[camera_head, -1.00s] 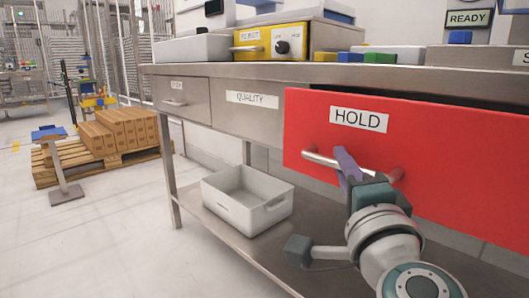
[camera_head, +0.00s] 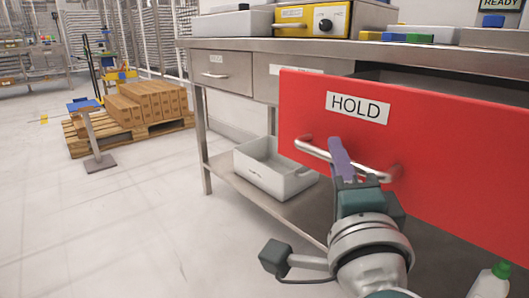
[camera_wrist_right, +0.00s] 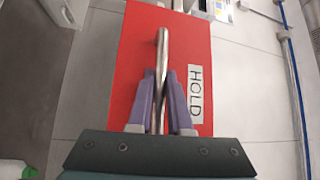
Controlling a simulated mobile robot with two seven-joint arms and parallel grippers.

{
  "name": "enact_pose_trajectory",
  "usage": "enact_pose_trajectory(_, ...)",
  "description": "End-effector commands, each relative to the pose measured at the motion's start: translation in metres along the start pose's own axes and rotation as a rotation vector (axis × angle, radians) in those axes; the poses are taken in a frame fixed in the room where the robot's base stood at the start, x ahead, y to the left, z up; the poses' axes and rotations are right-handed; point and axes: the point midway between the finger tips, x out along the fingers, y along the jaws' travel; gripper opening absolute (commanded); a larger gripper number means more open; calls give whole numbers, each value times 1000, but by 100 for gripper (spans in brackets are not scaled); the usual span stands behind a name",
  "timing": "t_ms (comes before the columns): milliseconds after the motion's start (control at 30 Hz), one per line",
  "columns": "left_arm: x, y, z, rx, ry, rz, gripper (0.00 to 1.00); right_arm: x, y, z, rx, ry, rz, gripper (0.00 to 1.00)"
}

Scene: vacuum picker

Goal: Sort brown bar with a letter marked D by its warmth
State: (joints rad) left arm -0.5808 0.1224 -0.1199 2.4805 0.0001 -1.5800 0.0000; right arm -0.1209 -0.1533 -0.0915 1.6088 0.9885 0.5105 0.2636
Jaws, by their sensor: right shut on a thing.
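The red drawer (camera_head: 440,150), labelled HOLD, stands out from under the steel bench at the right of the head view. Its front fills the middle of the right wrist view (camera_wrist_right: 130,70). My right gripper (camera_head: 340,152) is shut on the drawer's metal bar handle (camera_head: 312,151). In the right wrist view, the purple fingers (camera_wrist_right: 163,88) lie on both sides of the handle (camera_wrist_right: 163,45). The drawer's inside is hidden behind its front. I see no brown bar marked D. My left gripper is not in view.
The steel bench (camera_head: 225,44) carries a yellow device (camera_head: 325,24) and coloured blocks (camera_head: 395,37). A white bin (camera_head: 262,174) stands on the lower shelf. Brown boxes (camera_head: 150,102) sit on a pallet at the left. A green-capped bottle (camera_head: 492,282) shows at bottom right.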

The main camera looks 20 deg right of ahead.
Motion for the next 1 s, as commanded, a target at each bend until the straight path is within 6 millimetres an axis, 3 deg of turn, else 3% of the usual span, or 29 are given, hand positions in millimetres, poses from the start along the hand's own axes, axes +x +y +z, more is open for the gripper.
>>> enact_pose_trajectory(133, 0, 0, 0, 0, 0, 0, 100, 0, 0, 0, -1, 2, -1, 0)
enact_pose_trajectory(167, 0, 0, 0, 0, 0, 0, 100, 0, 0, -1, -1, 2, 0, 20)
enact_pose_trajectory(400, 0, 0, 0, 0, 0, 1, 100, 0, 0, 0, -1, 1, 0, 47)
enact_pose_trajectory(733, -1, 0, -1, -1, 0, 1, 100, -5, 0, 0, -3, 0, 2, 47)
enact_pose_trajectory(1000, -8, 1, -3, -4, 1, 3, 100, -55, 0, 0, -3, -3, 5, 47)
